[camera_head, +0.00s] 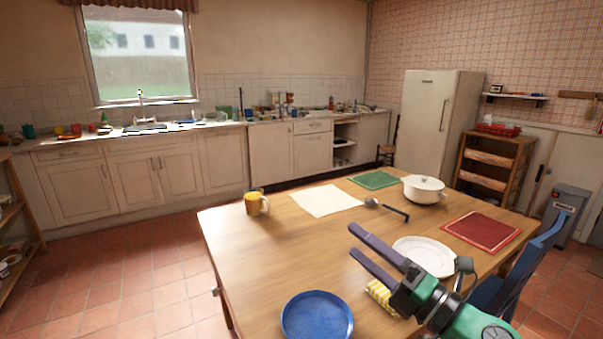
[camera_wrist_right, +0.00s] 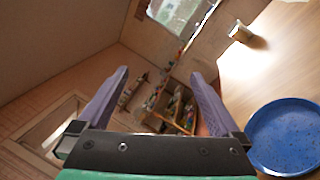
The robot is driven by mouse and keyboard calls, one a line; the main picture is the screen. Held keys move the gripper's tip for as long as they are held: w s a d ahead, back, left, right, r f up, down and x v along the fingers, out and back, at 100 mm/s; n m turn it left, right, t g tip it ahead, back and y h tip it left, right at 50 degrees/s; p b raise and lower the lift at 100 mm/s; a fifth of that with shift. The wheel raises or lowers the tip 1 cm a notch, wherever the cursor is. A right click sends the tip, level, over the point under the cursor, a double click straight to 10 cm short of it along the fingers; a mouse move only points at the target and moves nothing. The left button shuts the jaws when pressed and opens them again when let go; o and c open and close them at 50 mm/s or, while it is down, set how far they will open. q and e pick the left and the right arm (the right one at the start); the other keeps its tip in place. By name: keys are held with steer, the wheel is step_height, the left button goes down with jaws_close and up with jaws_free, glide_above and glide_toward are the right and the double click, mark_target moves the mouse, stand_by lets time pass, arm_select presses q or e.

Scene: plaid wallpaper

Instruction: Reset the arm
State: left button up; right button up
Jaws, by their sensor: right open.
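My right gripper (camera_head: 362,247) is open and empty, held above the right front part of the wooden table (camera_head: 258,245). Its two purple fingers point up and left in the head view. In the right wrist view the fingers (camera_wrist_right: 160,82) stand wide apart with nothing between them. The blue plate (camera_head: 317,316) lies on the table to the left of and nearer than the gripper; it also shows in the right wrist view (camera_wrist_right: 288,140). A white plate (camera_head: 424,256) lies just beyond the green wrist. My left gripper is in neither view.
A yellow mug (camera_head: 256,203), white cloth (camera_head: 325,200), green mat (camera_head: 374,180), ladle (camera_head: 388,208), white pot (camera_head: 423,190) and red mat (camera_head: 482,231) lie on the table. A yellow cloth (camera_head: 381,297) is under the arm. A blue chair (camera_head: 512,275) stands at the right. The table's left-middle is clear.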

steer(key=w+d+f+m+t+h, duration=0.2)
steer(key=d+f+m+t+h, duration=0.3)
steer(key=d+m+h, duration=1.05)
steer(key=s+d+f+m+g, duration=0.1)
steer(key=s+f+m+g, duration=0.3)
steer(key=f+m+g, duration=0.55)
steer(key=s+a+f+m+g+y, duration=0.15)
steer(key=s+f+g, duration=0.25)
steer(key=s+f, duration=0.5)
steer(key=s+a+f+m+g, duration=0.35)
steer(key=s+f, duration=0.45)
steer(key=f, duration=0.4)
steer(key=s+d+f+g+p, duration=0.1)
steer(key=s+f+p, duration=0.25)
steer(key=f, duration=1.75)
steer(key=s+d+f+p, duration=0.1)
steer(key=s+f, duration=0.3)
steer(key=s, duration=0.3)
steer(key=s+d+f+n+g, duration=0.1)
steer(key=s+f, duration=0.4)
steer(key=s, duration=0.3)
steer(key=shift+s+d+f+p, duration=0.15)
steer(key=shift+d+f+p, duration=0.15)
steer(key=shift+d+p, duration=0.1)
